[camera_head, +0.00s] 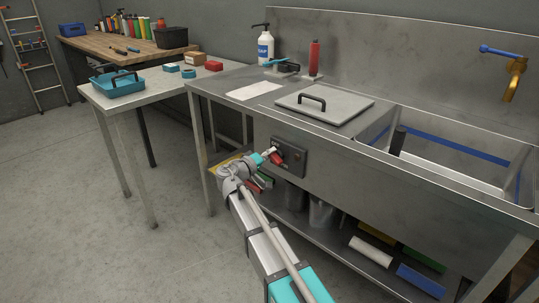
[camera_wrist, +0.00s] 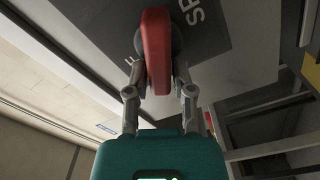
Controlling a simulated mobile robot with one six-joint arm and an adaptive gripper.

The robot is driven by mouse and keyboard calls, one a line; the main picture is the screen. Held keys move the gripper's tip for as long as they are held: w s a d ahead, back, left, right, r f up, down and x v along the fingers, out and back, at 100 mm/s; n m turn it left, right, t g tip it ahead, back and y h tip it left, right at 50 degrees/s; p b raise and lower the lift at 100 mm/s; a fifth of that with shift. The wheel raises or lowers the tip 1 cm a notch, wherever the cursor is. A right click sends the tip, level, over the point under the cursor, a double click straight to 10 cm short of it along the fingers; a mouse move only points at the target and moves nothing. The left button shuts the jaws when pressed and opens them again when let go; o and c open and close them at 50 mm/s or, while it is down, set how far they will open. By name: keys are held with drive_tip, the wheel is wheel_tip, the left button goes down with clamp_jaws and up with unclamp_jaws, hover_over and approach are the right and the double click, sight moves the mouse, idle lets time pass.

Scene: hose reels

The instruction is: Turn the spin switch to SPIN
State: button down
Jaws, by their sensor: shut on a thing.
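The spin switch has a red handle (camera_head: 279,158) on a dark panel (camera_head: 298,163) on the front of the steel sink bench. My gripper (camera_head: 270,156) is at the handle. In the wrist view the red handle (camera_wrist: 155,45) stands lengthwise between the two fingers of my gripper (camera_wrist: 158,80), which are shut on it from both sides. A small pale mark shows left of the handle. The rest of the label is cut off or hidden.
The sink basin (camera_head: 450,158) is at the right, below a brass tap (camera_head: 513,80). A lid with a black handle (camera_head: 325,104) lies on the bench top. A lower shelf (camera_head: 345,238) holds buckets and rolls. A side table (camera_head: 140,100) stands left; the floor in front is clear.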

drive_tip(key=n, duration=0.3)
drive_tip(key=f+n, duration=0.1)
drive_tip(key=n, duration=0.1)
drive_tip(key=shift+w+d+b, duration=0.1)
drive_tip(key=shift+d+b, duration=0.2)
drive_tip(key=shift+b, duration=0.1)
drive_tip(key=shift+n, duration=0.3)
drive_tip(key=c, duration=0.6)
unclamp_jaws()
drive_tip(key=shift+f, duration=0.1)
drive_tip(key=shift+o, duration=0.2)
drive_tip(key=shift+a, duration=0.1)
drive_tip(key=shift+s+a, duration=0.35)
drive_tip(key=shift+a, duration=0.05)
drive_tip(key=v, duration=1)
drive_tip(key=shift+s+a, duration=0.2)
drive_tip(key=shift+s, duration=0.15)
